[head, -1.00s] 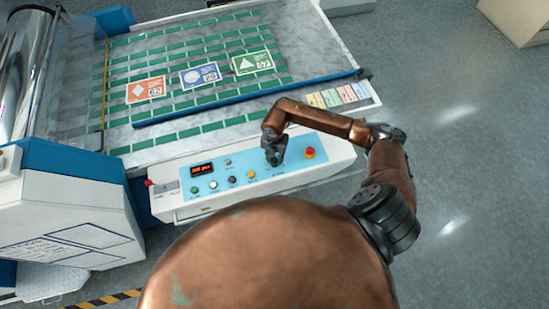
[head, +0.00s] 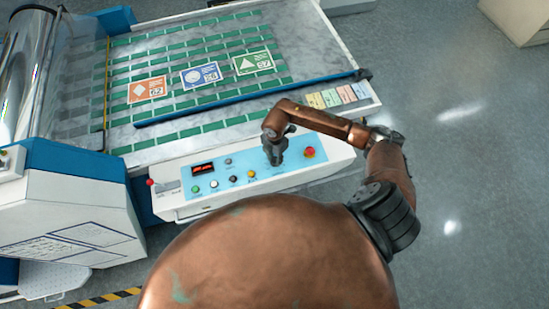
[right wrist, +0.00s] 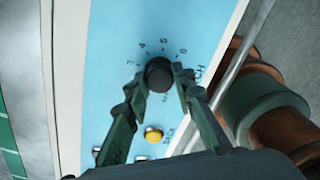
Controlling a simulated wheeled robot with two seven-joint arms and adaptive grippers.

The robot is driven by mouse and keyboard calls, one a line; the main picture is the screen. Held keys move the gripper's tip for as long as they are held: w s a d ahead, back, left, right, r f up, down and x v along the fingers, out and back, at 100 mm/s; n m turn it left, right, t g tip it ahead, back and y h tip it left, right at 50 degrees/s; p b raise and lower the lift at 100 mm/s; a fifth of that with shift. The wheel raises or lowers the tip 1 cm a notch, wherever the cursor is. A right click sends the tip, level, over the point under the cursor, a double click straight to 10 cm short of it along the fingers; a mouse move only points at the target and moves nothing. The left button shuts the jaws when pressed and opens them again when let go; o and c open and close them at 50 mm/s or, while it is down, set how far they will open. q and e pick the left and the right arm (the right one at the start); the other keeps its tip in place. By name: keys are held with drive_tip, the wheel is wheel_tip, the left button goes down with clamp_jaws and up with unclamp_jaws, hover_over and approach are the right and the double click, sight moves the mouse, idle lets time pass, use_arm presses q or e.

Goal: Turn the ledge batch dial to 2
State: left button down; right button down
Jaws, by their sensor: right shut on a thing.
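The batch dial (right wrist: 159,75) is a round black knob on the light blue panel, seen in the right wrist view. The figures 3, 4, 5 and 6 show around its far side, and part of the word BATCH is beside it. My right gripper (right wrist: 158,82) is shut on the dial, with one finger on each side. I cannot make out which figure the dial points to. In the head view my right gripper (head: 273,156) points down onto the control ledge (head: 330,165) and hides the dial. My left gripper is not in view.
A red button (head: 309,152) is right of the gripper on the ledge. A yellow button (head: 250,174), other small buttons and a red-lit display (head: 203,169) are to its left. A blue bar (head: 240,99) and printed cards lie behind on the table.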

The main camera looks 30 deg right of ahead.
sight(274, 159)
drive_tip(key=shift+r, duration=0.1)
drive_tip(key=c, duration=1.6)
unclamp_jaws()
wheel_tip(274, 159, up, 12)
drive_tip(key=shift+f, duration=0.1)
